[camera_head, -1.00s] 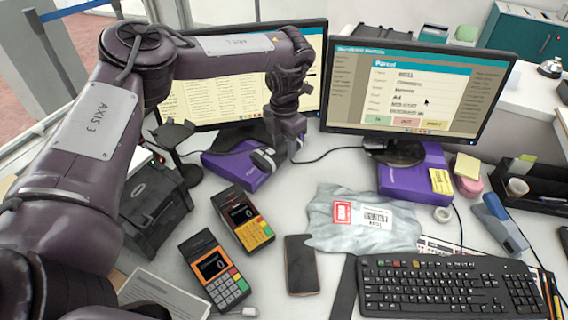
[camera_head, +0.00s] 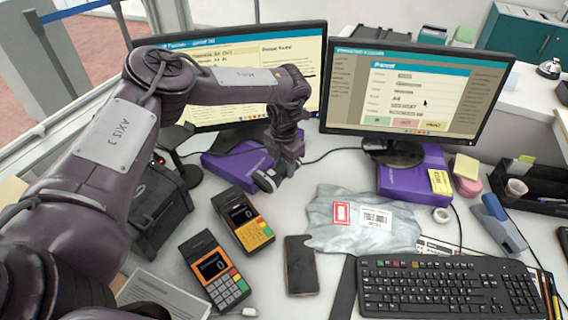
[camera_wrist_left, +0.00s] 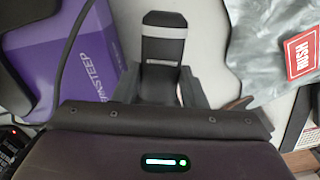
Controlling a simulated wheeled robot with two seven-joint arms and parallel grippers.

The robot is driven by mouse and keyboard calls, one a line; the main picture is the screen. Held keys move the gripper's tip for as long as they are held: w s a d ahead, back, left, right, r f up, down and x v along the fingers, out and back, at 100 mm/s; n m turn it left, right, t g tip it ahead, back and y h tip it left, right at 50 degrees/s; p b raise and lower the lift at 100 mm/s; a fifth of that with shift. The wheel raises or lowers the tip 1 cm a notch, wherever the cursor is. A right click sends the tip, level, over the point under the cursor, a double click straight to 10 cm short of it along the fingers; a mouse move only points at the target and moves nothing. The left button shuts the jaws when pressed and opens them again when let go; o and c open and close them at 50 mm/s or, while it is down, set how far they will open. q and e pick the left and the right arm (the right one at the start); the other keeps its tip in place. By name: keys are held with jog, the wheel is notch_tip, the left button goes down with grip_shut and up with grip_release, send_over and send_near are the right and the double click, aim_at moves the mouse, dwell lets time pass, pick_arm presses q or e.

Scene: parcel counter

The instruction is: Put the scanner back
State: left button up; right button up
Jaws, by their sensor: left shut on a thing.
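My left gripper (camera_head: 270,178) hangs in front of the left monitor, over the counter by a purple box. It is shut on the scanner, a dark body with a pale grey band. The scanner (camera_wrist_left: 163,42) shows best in the left wrist view, pointing away between the fingers of the left gripper (camera_wrist_left: 164,88). In the head view only a small part of it shows below the wrist; the rest is hidden. A dark stand (camera_head: 180,138) with a round base is left of the gripper, partly behind my arm. My right gripper is not in view.
Purple boxes (camera_head: 232,166) sit under the monitors. Two card terminals (camera_head: 243,220), a phone (camera_head: 300,265), a grey parcel bag (camera_head: 340,235) and a keyboard (camera_head: 440,285) crowd the front. A black box-shaped device (camera_head: 155,205) stands at left. A thin cable crosses behind the gripper.

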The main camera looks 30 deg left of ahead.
aim_at(284, 167)
pick_arm(q)
jog(key=shift+f, duration=0.45)
jog(key=o, duration=1.1)
notch_tip(284, 167, up, 13)
jog(key=shift+r+b, duration=0.15)
jog(key=shift+b, duration=0.25)
